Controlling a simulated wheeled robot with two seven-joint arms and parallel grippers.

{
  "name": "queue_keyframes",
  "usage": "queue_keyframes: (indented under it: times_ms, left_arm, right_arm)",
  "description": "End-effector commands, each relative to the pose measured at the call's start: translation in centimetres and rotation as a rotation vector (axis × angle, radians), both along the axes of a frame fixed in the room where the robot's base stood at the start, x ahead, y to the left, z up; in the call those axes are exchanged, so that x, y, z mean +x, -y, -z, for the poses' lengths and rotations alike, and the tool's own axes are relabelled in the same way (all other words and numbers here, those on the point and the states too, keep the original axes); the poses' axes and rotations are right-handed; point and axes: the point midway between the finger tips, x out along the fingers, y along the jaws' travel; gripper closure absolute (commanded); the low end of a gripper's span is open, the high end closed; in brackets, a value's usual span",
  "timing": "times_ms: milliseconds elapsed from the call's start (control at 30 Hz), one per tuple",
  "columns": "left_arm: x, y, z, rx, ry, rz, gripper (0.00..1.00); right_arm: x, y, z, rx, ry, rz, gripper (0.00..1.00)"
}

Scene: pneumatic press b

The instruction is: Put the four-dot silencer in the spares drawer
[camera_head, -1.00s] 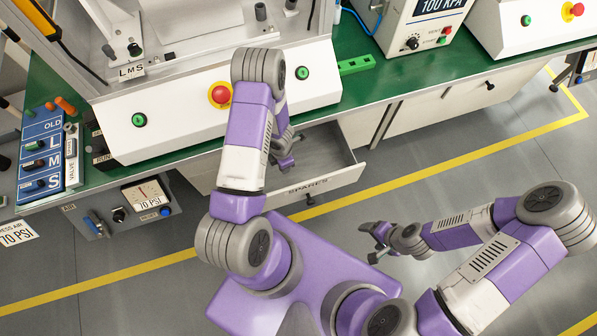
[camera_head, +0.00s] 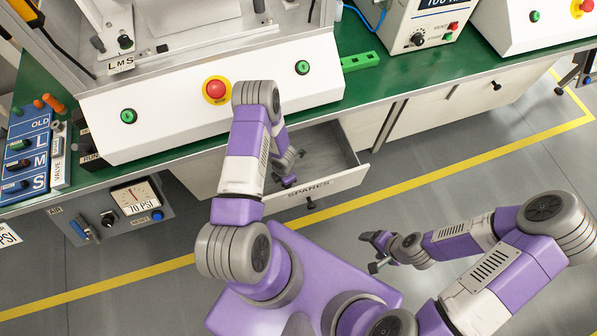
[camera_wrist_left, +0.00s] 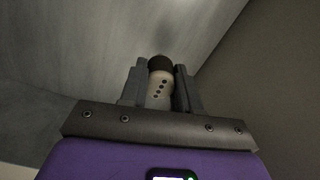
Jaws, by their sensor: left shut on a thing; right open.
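The four-dot silencer (camera_wrist_left: 159,90) shows in the left wrist view as a pale cylinder with a column of dark dots and a dark end. My left gripper (camera_wrist_left: 160,85) is shut on it, with one finger on each side. In the head view my left gripper (camera_head: 287,181) reaches into the open spares drawer (camera_head: 333,185), whose front is marked SPARES. The silencer cannot be made out there, and my arm hides part of the drawer. My right gripper (camera_head: 375,252) is open and empty, above the floor to the right of the drawer.
The press's white front panel (camera_head: 150,120) with a red stop button (camera_head: 215,90) stands above the drawer. A green block (camera_head: 360,62) lies on the green bench top. The floor at the right is open.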

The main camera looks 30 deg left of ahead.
Motion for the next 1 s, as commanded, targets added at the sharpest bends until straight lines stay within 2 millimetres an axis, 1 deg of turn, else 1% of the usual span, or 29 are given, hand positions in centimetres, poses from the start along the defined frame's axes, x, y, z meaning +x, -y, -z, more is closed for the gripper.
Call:
queue_keyframes:
  times_ms: [167, 200, 333, 567, 667, 833, 867, 900, 1000]
  left_arm:
    - [1.9, 0.5, -0.3, 0.006, 0.009, 0.008, 0.86]
    - [2.1, 0.7, -0.1, 0.004, 0.008, 0.007, 0.86]
    - [2.8, 0.9, 0.0, 0.002, 0.007, 0.004, 0.86]
    - [3.6, 1.2, -0.1, 0.002, 0.007, 0.003, 0.86]
    - [4.5, 1.5, -0.2, 0.005, 0.008, 0.009, 0.86]
    - [6.6, 2.2, -0.1, 0.004, 0.007, 0.007, 0.86]
    - [6.8, 2.3, 0.0, 0.005, 0.005, 0.006, 0.86]
    - [6.6, 2.1, 0.7, 0.004, 0.004, 0.000, 0.86]
    - [6.6, 2.1, 1.1, 0.002, 0.005, 0.000, 0.86]
  right_arm:
    - [0.0, 0.0, -0.3, 0.000, 0.000, 0.000, 0.24]
    - [0.0, 0.0, -0.2, 0.000, 0.000, 0.000, 0.24]
    - [0.0, 0.0, -0.1, 0.000, 0.000, 0.000, 0.24]
    - [0.0, 0.0, 0.0, 0.000, 0.000, 0.000, 0.24]
    - [0.0, 0.0, 0.2, 0.000, 0.000, 0.000, 0.24]
    - [0.0, 0.0, 0.7, 0.000, 0.000, 0.000, 0.24]
    - [0.0, 0.0, 0.8, 0.000, 0.000, 0.001, 0.24]
    - [0.0, 0.0, 1.3, 0.000, 0.000, 0.000, 0.24]
    - [0.0, 0.0, 1.4, 0.000, -0.001, 0.001, 0.24]
